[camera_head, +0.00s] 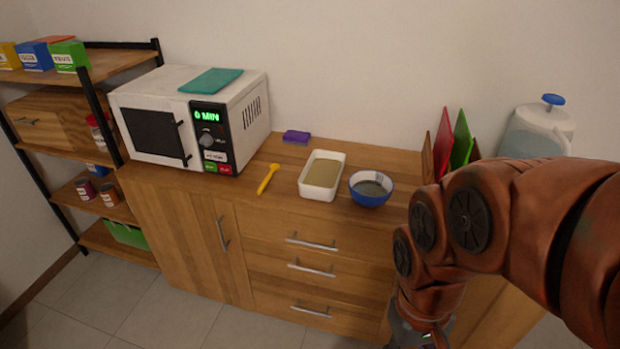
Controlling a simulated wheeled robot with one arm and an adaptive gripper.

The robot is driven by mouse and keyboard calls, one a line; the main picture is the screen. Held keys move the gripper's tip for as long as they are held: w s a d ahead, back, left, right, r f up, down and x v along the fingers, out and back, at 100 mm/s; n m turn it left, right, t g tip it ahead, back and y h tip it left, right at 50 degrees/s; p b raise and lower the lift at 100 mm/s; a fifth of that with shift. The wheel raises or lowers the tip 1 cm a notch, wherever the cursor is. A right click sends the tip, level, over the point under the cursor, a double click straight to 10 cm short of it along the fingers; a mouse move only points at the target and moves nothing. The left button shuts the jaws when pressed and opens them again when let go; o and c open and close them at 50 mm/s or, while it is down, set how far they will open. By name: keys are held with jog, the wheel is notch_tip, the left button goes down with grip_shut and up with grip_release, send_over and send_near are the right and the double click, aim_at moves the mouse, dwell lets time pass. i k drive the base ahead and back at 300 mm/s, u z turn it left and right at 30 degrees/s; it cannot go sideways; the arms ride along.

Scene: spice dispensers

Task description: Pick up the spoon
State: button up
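A yellow spoon (267,179) lies on the wooden counter (240,190), between the microwave and the white container. Its wider end points toward the back wall and its thin end toward the front edge. My arm comes in from the right, and the top of my gripper (425,338) shows at the bottom edge, in front of the cabinet and well right of the spoon. The fingers are cut off by the frame, so I cannot tell whether it is open or shut.
A white container (321,191) and a blue bowl (371,195) stand right of the spoon. A white microwave (170,155) stands left of it. A purple sponge (296,136) lies behind. Colored boards (442,150) and a pitcher (535,130) stand at right.

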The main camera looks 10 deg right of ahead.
aim_at(274, 167)
jog(key=u, duration=0.5)
jog(key=i, duration=1.15)
jog(key=u, duration=0.65)
